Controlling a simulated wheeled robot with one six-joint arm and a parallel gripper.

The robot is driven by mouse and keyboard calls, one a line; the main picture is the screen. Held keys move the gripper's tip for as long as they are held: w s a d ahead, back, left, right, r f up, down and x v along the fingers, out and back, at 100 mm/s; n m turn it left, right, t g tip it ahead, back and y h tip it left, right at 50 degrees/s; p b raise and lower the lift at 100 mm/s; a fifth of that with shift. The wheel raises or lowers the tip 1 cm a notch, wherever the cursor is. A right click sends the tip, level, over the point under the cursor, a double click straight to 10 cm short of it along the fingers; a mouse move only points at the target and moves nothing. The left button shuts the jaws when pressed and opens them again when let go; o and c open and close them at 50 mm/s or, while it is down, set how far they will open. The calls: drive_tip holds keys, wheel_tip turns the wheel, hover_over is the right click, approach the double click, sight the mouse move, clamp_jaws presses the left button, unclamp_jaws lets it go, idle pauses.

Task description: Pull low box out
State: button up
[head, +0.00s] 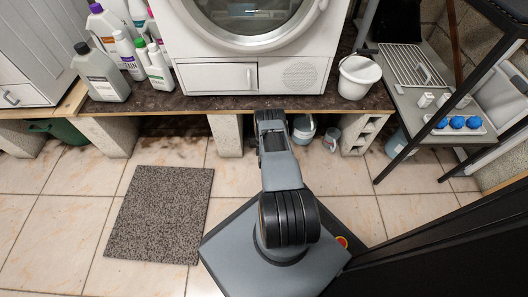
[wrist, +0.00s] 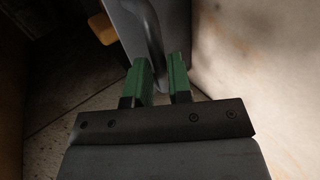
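The grey low box (wrist: 128,28) is in the upper middle of the wrist view, in shadow, with a darker curved handle or rim (wrist: 153,45) on its near side. My gripper (wrist: 161,68) has two green fingers pointing at it. In the head view my arm reaches under the plinth board (head: 215,104), so the gripper and the box are hidden there.
Concrete blocks (head: 226,136) and (head: 359,135) bound the bay under the board. Small buckets (head: 304,130) and (head: 331,138) stand right of my arm. A pale surface (wrist: 250,70) lies close on the right in the wrist view. Tiled floor with a grey mat (head: 160,215) lies in front.

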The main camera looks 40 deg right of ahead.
drive_tip(key=shift+b+x, duration=0.45)
drive_tip(key=shift+x, duration=0.65)
clamp_jaws()
